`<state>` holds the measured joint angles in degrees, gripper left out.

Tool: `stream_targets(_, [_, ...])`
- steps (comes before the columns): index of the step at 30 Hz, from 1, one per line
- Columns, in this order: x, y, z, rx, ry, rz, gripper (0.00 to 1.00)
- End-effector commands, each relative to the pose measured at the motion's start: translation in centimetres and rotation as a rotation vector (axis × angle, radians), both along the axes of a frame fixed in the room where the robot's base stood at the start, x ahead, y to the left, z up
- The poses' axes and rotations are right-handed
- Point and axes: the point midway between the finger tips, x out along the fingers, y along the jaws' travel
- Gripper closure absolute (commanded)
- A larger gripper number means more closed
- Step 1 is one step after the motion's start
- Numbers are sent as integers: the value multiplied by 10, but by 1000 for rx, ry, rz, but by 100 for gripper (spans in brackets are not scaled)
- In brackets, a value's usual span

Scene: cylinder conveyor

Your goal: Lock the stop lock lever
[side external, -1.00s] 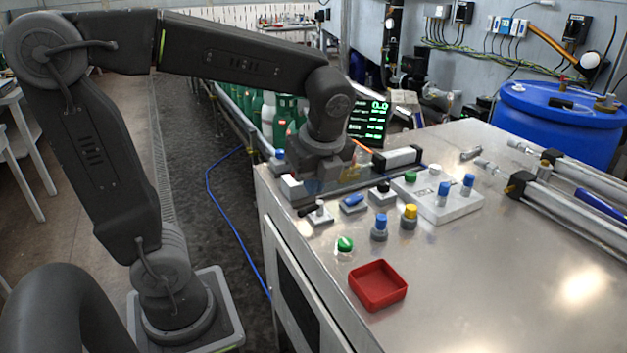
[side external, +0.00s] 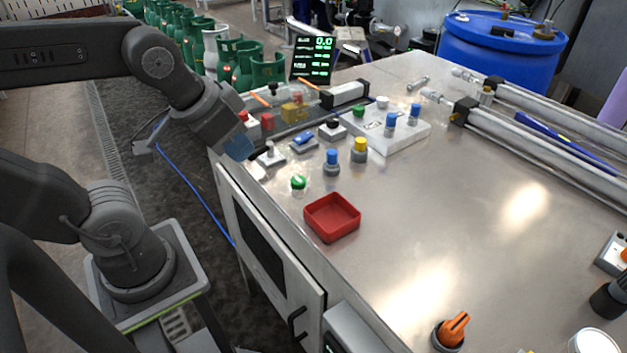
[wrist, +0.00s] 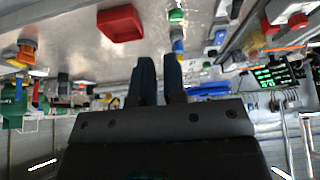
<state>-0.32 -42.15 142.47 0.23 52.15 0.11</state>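I cannot tell for sure which control is the stop lock lever.
A green button (side external: 298,183), a blue knob (side external: 331,161) and a yellow knob (side external: 360,148) stand near the lever. A red tray (side external: 332,218) sits in front. Gas cylinders (side external: 268,72) stand behind. The table's centre right is clear.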

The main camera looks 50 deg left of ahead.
Motion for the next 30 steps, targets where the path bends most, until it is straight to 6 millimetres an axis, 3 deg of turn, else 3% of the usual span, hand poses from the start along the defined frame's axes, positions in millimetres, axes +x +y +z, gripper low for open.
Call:
stream_targets(5, [26, 20, 11, 39, 123, 62, 71])
stream_targets(9, [56, 49, 19, 84, 271, 129, 59])
stream_targets(15, [87, 86, 22, 126, 438, 208, 59])
stream_targets(23, [97, 102, 15, 140, 501, 239, 59])
stream_targets(30, [95, 109, -23, 139, 503, 238, 59])
